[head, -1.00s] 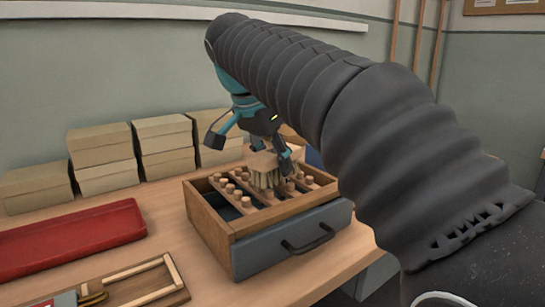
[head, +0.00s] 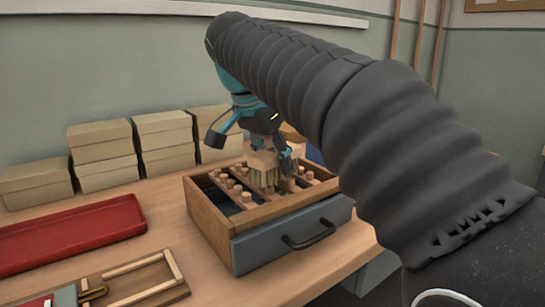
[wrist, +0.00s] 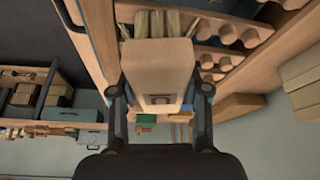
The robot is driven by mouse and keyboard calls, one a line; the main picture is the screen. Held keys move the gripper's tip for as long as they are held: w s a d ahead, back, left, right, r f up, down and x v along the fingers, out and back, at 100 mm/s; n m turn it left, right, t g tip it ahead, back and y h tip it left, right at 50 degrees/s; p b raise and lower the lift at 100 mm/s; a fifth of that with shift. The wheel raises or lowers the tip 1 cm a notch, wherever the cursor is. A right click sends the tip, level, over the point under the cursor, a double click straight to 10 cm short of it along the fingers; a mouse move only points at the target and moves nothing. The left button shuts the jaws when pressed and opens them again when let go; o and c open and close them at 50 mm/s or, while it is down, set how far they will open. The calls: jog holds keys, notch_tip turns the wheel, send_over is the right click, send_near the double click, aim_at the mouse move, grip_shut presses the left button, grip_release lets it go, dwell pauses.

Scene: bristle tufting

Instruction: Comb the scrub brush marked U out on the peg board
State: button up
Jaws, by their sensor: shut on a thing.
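The scrub brush, a pale wooden block (head: 262,159) with straw-coloured bristles, is over the peg board (head: 214,182) in the head view. Its bristles point down among the round wooden pegs; I cannot tell how deep they reach. My gripper (wrist: 162,97) is shut on the brush block (wrist: 155,62), one finger at each side. In the wrist view the bristles (wrist: 158,22) point to the top, beside the peg rows. A small dark-edged label sits on the block's near end; its letter is too small to read surely.
The peg board sits in an open wooden box with a grey front (head: 265,248) and dark handle. A red tray (head: 75,237) and a wooden frame tray (head: 150,285) lie to the left. Several cardboard boxes (head: 104,158) stand along the wall.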

jog(key=shift+f, duration=0.2)
jog(key=shift+w+a+r+p, duration=0.2)
jog(key=shift+w+a+p, duration=0.4)
jog(key=shift+w+p, duration=0.2)
jog(key=w+a, duration=0.2)
jog(key=w, duration=0.1)
jog(key=w+a, duration=0.1)
jog(key=w, duration=0.1)
jog(key=shift+a+f, duration=0.15)
jog(key=shift+f, duration=0.05)
jog(key=shift+s, duration=0.1)
